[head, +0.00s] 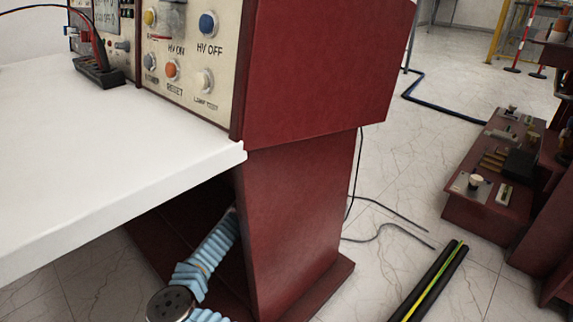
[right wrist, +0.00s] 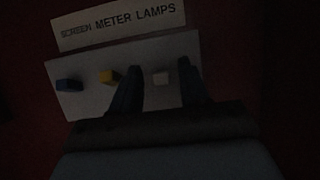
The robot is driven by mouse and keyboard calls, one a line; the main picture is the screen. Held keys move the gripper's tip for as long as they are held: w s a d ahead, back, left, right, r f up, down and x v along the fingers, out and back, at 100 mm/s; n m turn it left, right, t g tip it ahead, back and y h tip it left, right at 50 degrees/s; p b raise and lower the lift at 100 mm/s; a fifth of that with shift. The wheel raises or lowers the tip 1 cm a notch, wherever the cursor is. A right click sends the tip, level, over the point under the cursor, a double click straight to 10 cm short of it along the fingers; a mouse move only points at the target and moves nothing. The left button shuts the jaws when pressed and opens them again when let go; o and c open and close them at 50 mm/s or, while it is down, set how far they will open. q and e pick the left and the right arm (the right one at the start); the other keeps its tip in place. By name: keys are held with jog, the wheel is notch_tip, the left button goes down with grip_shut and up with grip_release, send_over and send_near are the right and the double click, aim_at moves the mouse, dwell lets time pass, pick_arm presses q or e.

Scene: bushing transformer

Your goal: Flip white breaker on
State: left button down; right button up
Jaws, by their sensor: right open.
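In the dark right wrist view, a pale switch plate (right wrist: 88,98) carries a white breaker (right wrist: 161,78), a yellow switch (right wrist: 109,76) and a blue switch (right wrist: 68,86) in a row. My right gripper (right wrist: 158,78) is open, with one dark finger on each side of the white breaker. I cannot tell whether the fingers touch it. The breaker's on or off position is too dark to read. In the head view my right arm, in a light blue ribbed sleeve (head: 212,252), reaches under the desk; its gripper is hidden there. My left gripper is not in view.
A label reading "SCREEN METER LAMPS" (right wrist: 118,22) sits above the plate. The white desktop (head: 100,150) and the dark red cabinet side (head: 300,210) close in around the arm. A control panel (head: 190,60) stands on the desk. Floor lies open to the right, with cables (head: 395,225).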

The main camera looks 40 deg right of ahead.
grip_shut()
jog(key=shift+d+r+y, duration=0.15)
jog(key=shift+r+y, duration=0.35)
jog(key=shift+y, duration=0.65)
jog(key=shift+d+r+y, duration=0.1)
jog(key=shift+r+y, duration=0.35)
jog(key=shift+y, duration=0.7)
grip_release()
jog(key=s+a+p, duration=0.1)
jog(key=a, duration=1.2)
jog(key=shift+s+a, duration=0.15)
jog(key=shift+a, duration=0.25)
